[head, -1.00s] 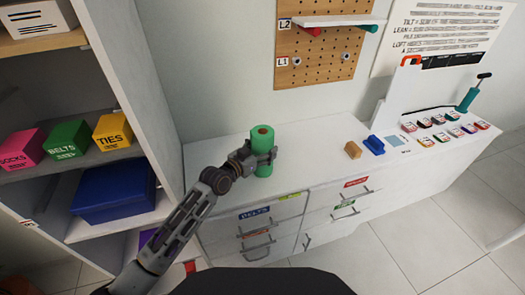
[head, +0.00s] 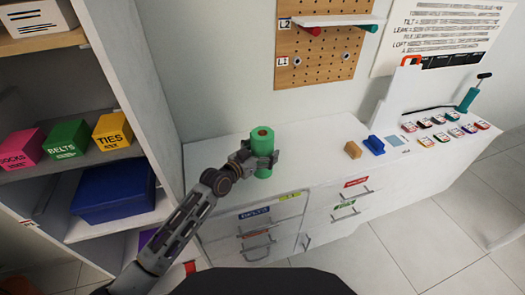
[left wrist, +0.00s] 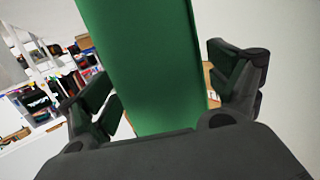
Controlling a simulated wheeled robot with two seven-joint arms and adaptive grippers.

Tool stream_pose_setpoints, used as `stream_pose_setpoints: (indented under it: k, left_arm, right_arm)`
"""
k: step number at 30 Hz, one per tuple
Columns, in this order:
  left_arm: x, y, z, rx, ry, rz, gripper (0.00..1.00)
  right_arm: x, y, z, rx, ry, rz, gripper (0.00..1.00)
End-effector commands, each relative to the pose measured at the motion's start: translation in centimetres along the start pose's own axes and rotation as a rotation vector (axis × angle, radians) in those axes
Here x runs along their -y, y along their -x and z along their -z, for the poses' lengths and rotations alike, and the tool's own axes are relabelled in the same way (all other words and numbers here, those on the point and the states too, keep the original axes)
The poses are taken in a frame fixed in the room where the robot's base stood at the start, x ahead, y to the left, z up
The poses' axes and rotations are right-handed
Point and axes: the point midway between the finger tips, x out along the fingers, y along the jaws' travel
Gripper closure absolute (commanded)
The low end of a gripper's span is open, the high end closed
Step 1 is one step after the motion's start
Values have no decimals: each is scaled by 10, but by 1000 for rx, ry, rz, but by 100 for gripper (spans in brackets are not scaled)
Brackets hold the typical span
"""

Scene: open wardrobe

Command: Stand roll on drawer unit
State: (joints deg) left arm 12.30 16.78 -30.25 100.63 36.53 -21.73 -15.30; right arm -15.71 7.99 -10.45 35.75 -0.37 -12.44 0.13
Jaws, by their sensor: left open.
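The green roll (head: 262,142) stands upright on the white top of the drawer unit (head: 310,143), near its left end. Its brown core shows at the top. My left gripper (head: 262,160) is around the roll, with a finger on either side. In the left wrist view the roll (left wrist: 150,65) rises between the two open fingers of the left gripper (left wrist: 165,95), with gaps visible at the sides. The roll's foot is partly hidden by the gripper. My right gripper is not in view.
An open wardrobe (head: 125,75) with pink, green and yellow boxes stands close on the left. A tan block (head: 353,150) and a blue holder (head: 374,146) lie to the right on the top. A pegboard (head: 318,50) hangs behind. The top between roll and block is clear.

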Motion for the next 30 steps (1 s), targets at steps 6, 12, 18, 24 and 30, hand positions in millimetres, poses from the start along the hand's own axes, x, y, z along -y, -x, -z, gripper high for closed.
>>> stream_pose_setpoints:
  k: [6,12,18,24,30]
  left_arm:
    - [0,0,3,0,0,0,9]
    - [0,12,2,0,-1,0,9]
    - [0,32,2,1,-1,0,9]
    - [0,55,2,1,-1,0,9]
    - [0,78,1,2,-1,1,9]
  right_arm:
    - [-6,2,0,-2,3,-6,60]
    - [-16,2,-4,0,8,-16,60]
    - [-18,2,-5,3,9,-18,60]
    - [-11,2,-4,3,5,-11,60]
    - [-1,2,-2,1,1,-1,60]
